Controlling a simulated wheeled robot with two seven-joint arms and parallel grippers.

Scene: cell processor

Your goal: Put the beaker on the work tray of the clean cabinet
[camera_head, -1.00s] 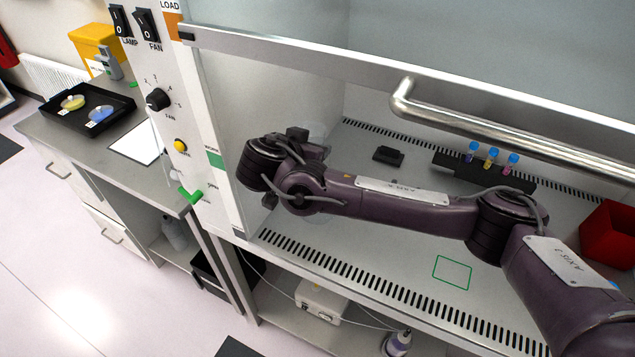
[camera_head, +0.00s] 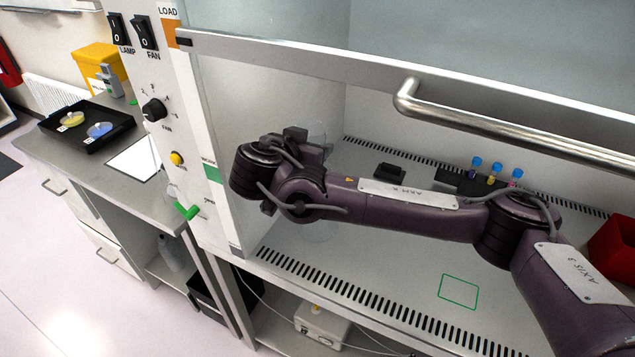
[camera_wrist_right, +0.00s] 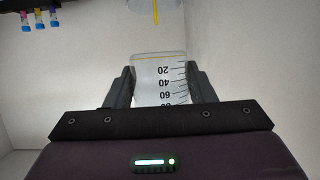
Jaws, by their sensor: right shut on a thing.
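The beaker (camera_wrist_right: 160,80) is clear with dark graduation marks. It sits between the two dark fingers of my right gripper (camera_wrist_right: 161,88), which is shut on it. In the head view the beaker (camera_head: 320,232) shows as a faint clear shape, mostly hidden behind my right wrist. It is inside the clean cabinet, near the left side wall and above the pale work tray (camera_head: 390,262). I cannot tell its height above the tray. A green rectangle (camera_head: 459,291) is outlined on the tray, to the right of the gripper and nearer the front. My left gripper is not in view.
A dark rack with several blue-capped tubes (camera_head: 494,171) stands at the back, with a small black block (camera_head: 390,171) to its left. A red container (camera_head: 611,247) is at the right. The raised sash handle (camera_head: 520,128) spans the front. The tray around the green outline is clear.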

